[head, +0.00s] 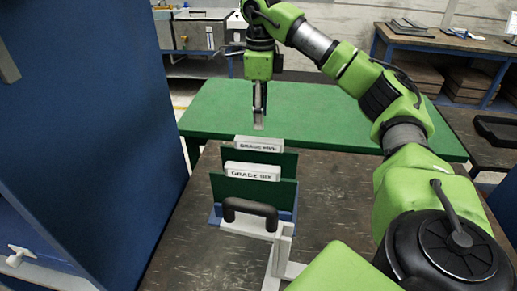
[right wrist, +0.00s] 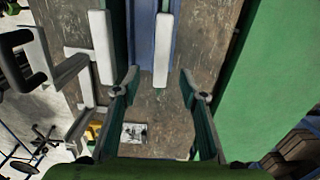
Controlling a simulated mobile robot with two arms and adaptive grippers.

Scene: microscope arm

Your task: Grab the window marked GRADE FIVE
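Two dark green upright panels with white label blocks stand one behind the other in a rack. The rear window (head: 259,143) has a small, blurred label that seems to read GRADE FIVE. The front window (head: 253,172) seems to read GRADE SIX. My right gripper (head: 259,119) points down just above the rear block. In the right wrist view, my right gripper (right wrist: 159,76) is open, with the rear window's white block (right wrist: 163,50) lying between the lines of its fingers, not gripped. The front window's block (right wrist: 101,47) lies outside the left finger. My left gripper is not in view.
A black handle (head: 250,208) on a white frame stands in front of the windows. A green tabletop (head: 330,115) lies behind them. A tall blue panel (head: 95,120) closes off the left. The dark worktop (head: 330,215) is bare right of the rack.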

